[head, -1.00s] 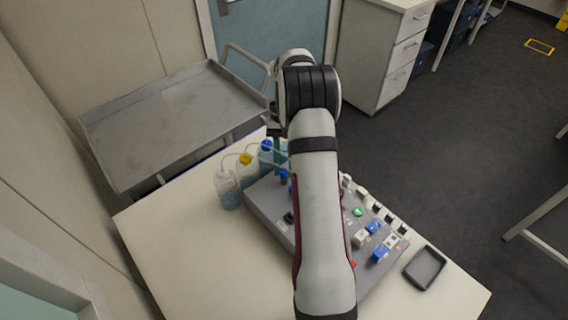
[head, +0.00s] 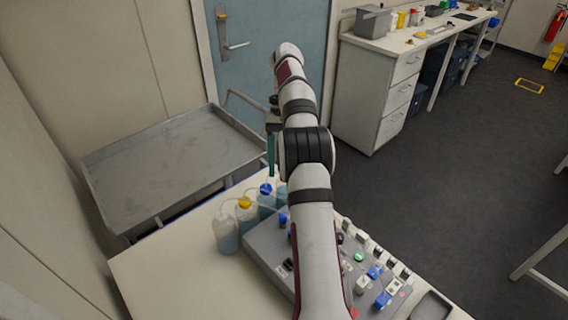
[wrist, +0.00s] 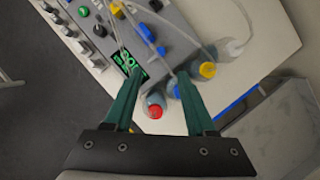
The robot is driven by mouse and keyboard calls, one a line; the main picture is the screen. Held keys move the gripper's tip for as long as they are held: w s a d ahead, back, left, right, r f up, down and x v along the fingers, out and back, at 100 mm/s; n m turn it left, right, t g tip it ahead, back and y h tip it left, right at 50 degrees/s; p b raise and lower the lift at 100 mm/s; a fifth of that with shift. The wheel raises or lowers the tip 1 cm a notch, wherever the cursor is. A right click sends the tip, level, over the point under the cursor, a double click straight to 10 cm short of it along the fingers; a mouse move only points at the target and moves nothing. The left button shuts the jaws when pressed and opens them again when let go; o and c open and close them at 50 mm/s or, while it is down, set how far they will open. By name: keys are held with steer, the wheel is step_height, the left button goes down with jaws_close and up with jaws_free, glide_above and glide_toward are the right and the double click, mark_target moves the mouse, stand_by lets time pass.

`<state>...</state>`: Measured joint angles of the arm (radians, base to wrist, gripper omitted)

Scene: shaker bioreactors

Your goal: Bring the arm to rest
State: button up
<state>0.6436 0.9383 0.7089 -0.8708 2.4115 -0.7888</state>
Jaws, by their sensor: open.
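My gripper (wrist: 160,108) shows in the wrist view with its two green fingers spread apart and nothing between them. In the head view one green finger of my gripper (head: 270,150) shows beside my arm, above the bottles; the rest is hidden behind my arm. The grey control box (head: 268,243) sits on the white table (head: 170,270), partly covered by my arm. It also shows in the wrist view (wrist: 165,25), with a green display. Bottles with a blue cap (head: 265,190), a yellow cap (head: 244,203) and a white top (head: 227,235) stand behind the box.
A grey metal cart (head: 165,165) stands beyond the table at the left. A red-capped bottle (wrist: 155,110) shows in the wrist view. A dark tray (head: 431,307) lies at the table's right. A drawer cabinet (head: 375,95) stands behind; the floor at right is open.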

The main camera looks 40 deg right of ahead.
steer(key=shift+w+r, duration=0.1)
steer(key=shift+r, duration=0.15)
steer(key=s+a+r+n+h, duration=0.1)
steer(key=a+r, duration=0.2)
steer(key=a, duration=0.2)
steer(key=s+a+r+n, duration=0.1)
steer(key=s+a+r, duration=0.1)
steer(key=a+r, duration=0.3)
steer(key=s+a+n+t, duration=0.1)
steer(key=s+a, duration=0.7)
steer(key=a, duration=0.4)
steer(key=s+a+f+t, duration=0.1)
steer(key=s+a+f, duration=0.3)
steer(key=s, duration=0.2)
steer(key=s+a+f+t, duration=0.1)
steer(key=s+a+f, duration=0.3)
steer(key=s, duration=0.3)
steer(key=shift+s, duration=0.25)
